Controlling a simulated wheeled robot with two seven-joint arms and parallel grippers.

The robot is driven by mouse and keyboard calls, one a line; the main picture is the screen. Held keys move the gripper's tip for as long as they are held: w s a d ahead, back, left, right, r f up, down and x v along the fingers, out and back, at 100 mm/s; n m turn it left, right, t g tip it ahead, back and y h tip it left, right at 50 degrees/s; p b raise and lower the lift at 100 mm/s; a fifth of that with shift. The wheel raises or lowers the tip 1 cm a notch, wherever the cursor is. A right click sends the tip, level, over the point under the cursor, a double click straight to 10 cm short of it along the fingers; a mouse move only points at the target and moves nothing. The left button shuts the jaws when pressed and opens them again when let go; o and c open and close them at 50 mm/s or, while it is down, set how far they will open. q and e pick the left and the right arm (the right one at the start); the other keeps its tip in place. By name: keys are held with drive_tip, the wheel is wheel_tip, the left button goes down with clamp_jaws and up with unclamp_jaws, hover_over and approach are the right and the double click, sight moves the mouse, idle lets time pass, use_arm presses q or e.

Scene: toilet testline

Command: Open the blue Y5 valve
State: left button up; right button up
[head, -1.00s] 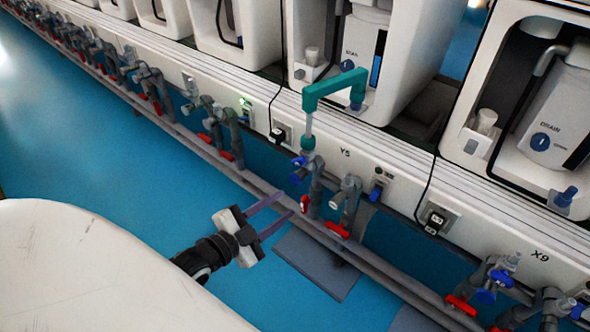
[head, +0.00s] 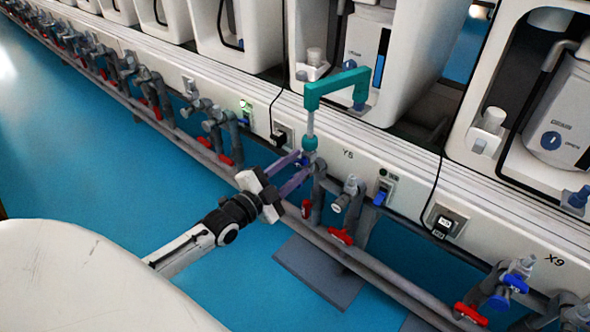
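The blue Y5 valve (head: 306,161) sits on a grey pipe below the teal bent pipe (head: 338,86), left of the "Y5" label on the white panel. Its handle is partly hidden by my gripper's fingers. My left gripper (head: 300,165) reaches in from the lower left, with its two purple fingers apart. The fingertips are at the valve, one above and one below the blue handle in the picture. I cannot tell whether they touch it. My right gripper is not in view.
Red-handled valves (head: 341,237) and grey pipes run along the line just below and to the right. A black cable (head: 437,190) hangs to a socket at the right. White machine housings (head: 240,35) stand behind. Blue floor (head: 120,190) is clear at the left.

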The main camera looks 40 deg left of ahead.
use_arm(q)
drive_tip(key=shift+c, duration=0.5)
clamp_jaws()
